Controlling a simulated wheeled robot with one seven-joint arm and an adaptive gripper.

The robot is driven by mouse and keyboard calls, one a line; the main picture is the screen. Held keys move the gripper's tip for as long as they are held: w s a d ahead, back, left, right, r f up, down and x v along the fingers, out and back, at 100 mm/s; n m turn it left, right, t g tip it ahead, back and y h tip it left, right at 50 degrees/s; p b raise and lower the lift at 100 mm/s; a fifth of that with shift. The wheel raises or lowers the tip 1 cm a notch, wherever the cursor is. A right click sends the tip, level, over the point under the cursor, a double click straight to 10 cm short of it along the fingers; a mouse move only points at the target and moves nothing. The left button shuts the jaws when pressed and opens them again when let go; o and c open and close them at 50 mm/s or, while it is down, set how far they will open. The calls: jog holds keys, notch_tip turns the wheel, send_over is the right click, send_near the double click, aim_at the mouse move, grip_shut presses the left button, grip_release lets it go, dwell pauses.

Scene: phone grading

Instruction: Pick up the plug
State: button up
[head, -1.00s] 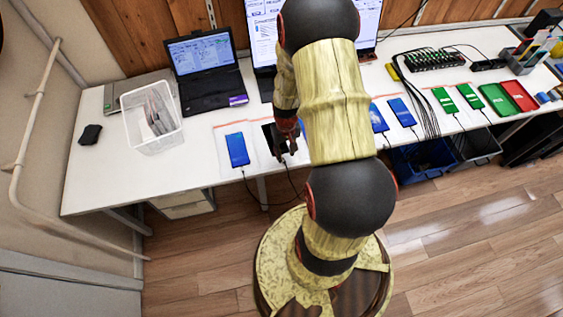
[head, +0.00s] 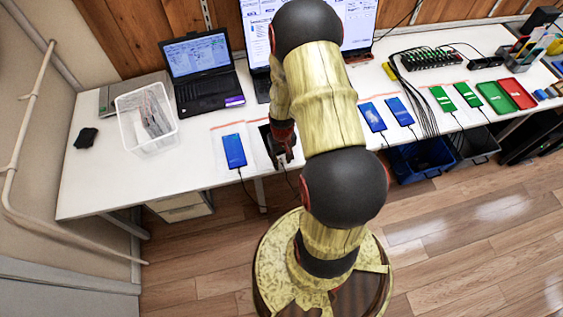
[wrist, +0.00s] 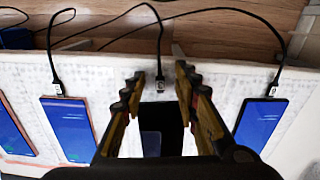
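The plug (wrist: 160,85) is a small dark-and-light connector on a black cable (wrist: 157,40) in the wrist view. It sits at the edge of a dark-screened phone (wrist: 162,118). My gripper (wrist: 160,76) is open, with one finger on each side of the plug and a gap on both sides. In the head view my gripper (head: 281,158) is low over the table's front edge and hides much of the dark phone (head: 265,138). The plug itself is too small to make out there.
Blue-screened phones with their own cables lie on both sides, at left (wrist: 70,128) and right (wrist: 258,122) in the wrist view. In the head view, a clear bin (head: 148,118), a laptop (head: 203,75) and a monitor (head: 355,25) stand on the white table (head: 90,185).

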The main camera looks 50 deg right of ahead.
jog(key=shift+f, duration=0.15)
jog(key=c, duration=0.3)
grip_shut()
